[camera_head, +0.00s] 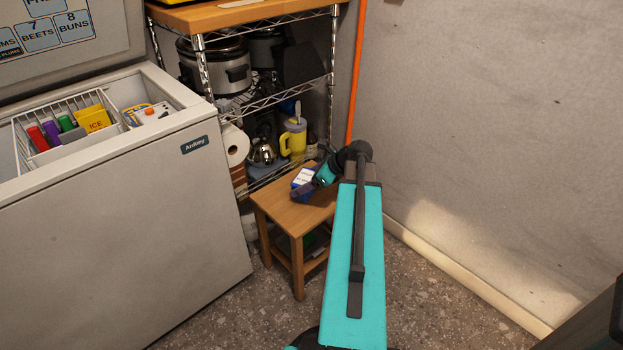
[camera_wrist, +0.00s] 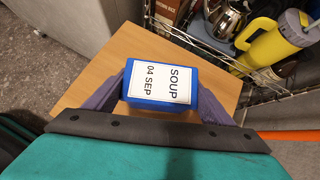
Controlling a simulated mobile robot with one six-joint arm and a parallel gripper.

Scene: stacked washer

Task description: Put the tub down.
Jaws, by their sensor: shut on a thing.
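The tub is a blue box with a white label reading "SOUP 04 SEP"; in the wrist view the tub (camera_wrist: 192,66) is between the fingers of my gripper (camera_wrist: 165,88). My gripper is shut on the tub from both sides. In the head view, the tub (camera_head: 302,180) shows small over the wooden stool (camera_head: 277,208), with my gripper (camera_head: 308,188) around it, partly hidden by the arm. The stool top (camera_wrist: 105,72) is under the tub in the wrist view. I cannot tell whether the tub touches it.
A wire shelf (camera_head: 270,98) with a yellow mug (camera_head: 293,140), a kettle (camera_head: 262,152) and pots stands right behind the stool. A bare wall (camera_head: 490,110) is on the right.

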